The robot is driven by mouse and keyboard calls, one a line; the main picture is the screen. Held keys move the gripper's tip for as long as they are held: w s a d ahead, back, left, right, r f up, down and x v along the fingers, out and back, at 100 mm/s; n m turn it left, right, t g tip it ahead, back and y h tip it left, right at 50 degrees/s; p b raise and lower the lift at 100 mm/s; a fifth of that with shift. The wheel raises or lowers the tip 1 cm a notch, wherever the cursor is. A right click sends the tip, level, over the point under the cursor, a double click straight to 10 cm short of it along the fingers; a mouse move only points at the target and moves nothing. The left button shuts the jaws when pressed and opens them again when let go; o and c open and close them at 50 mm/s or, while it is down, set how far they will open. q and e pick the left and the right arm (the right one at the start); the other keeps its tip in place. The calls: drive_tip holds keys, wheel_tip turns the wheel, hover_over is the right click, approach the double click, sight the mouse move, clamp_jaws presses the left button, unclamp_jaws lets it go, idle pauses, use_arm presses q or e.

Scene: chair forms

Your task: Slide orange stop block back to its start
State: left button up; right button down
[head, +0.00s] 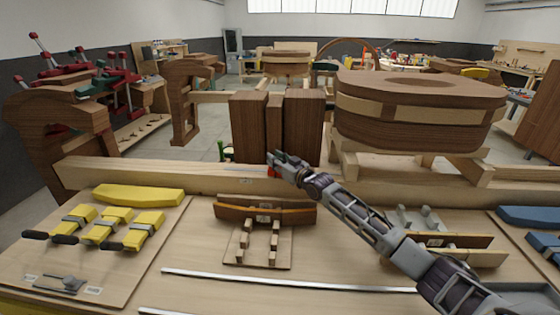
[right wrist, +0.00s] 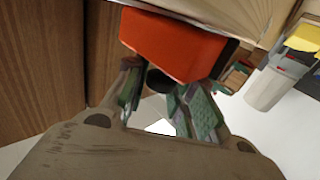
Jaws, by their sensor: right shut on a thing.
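The orange stop block (head: 272,170) sits at the long wooden beam (head: 120,173) behind the bench, and is mostly hidden by my right gripper in the head view. My right gripper (head: 272,158) reaches from the lower right to the beam. In the right wrist view the block (right wrist: 172,42) is a large orange-red shape with a dark end, just beyond the fingertips. My right gripper's green-padded fingers (right wrist: 160,92) are closed around a dark round part by the block, with a small gap between them. My left gripper is not in view.
Dark wooden boards (head: 248,125) stand upright just behind the beam, and a large wooden seat form (head: 420,118) is to the right. A rack with curved slats (head: 265,213), yellow-handled tools (head: 103,228) and metal rails (head: 290,281) lie on the bench.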

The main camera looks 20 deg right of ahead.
drive_tip(key=shift+w+a, duration=0.35)
drive_tip(key=shift+a, duration=0.4)
drive_tip(key=w+a, duration=0.2)
drive_tip(key=a, duration=0.2)
drive_tip(key=w+a, duration=0.2)
drive_tip(key=a, duration=0.3)
drive_tip(key=w+a, duration=0.2)
drive_tip(key=a, duration=0.2)
drive_tip(key=shift+w+a+b, duration=0.3)
drive_tip(key=shift+w+b, duration=0.05)
drive_tip(key=shift+b, duration=0.05)
drive_tip(key=shift+w+a, duration=0.35)
drive_tip(key=shift+a, duration=0.4)
drive_tip(key=shift+a+r, duration=0.1)
drive_tip(key=c, duration=1.6)
unclamp_jaws()
drive_tip(key=o, duration=0.4)
drive_tip(key=shift+w+a, duration=0.15)
drive_tip(key=shift+a, duration=0.05)
drive_tip(key=shift+c, duration=0.2)
drive_tip(key=shift+d, duration=0.15)
wheel_tip(320, 180, up, 10)
